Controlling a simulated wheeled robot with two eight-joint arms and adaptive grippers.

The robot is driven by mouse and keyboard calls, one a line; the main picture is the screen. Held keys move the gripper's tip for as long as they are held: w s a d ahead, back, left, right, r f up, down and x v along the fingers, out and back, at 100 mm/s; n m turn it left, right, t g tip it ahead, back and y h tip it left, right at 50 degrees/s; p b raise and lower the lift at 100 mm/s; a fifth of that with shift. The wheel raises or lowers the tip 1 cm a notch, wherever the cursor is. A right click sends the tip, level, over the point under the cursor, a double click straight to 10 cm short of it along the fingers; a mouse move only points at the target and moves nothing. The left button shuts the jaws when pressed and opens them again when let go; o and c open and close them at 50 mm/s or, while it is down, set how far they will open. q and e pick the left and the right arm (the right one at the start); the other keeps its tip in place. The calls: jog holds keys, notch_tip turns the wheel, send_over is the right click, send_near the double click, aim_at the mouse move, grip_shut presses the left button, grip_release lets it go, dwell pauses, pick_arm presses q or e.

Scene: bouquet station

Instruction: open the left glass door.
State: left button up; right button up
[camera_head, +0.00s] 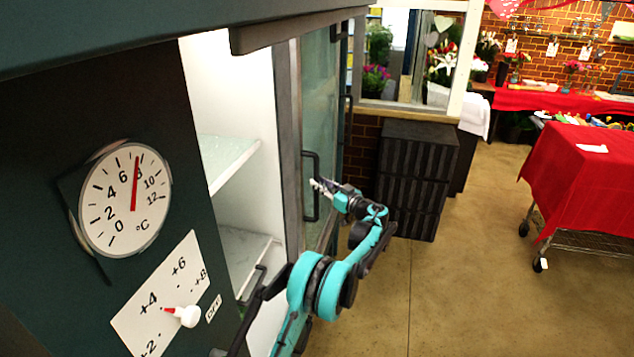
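A dark cooler cabinet fills the left side. A bare opening shows its white interior (226,75) and shelves (225,160). To the right of the opening stands a glass door panel (320,100) in a grey frame, with a black bar handle (304,190). I cannot tell for sure whether this panel is the left door. My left gripper (322,186), on a teal and black arm from below, is beside this handle, its pale fingertips close to the bar. Whether it touches the handle, or is open or shut, is too small to tell. My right gripper is out of view.
A round thermometer dial (125,200) and a setting plate (163,303) with a white knob (187,316) are on the cabinet's near side. Stacked black crates (417,180) stand beyond the door. A red-draped cart (590,180) is at right. The floor (460,280) between is clear.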

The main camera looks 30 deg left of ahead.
pick_arm(q)
jog(key=v, duration=0.9)
jog(key=shift+d, duration=0.3)
jog(key=shift+d, duration=0.1)
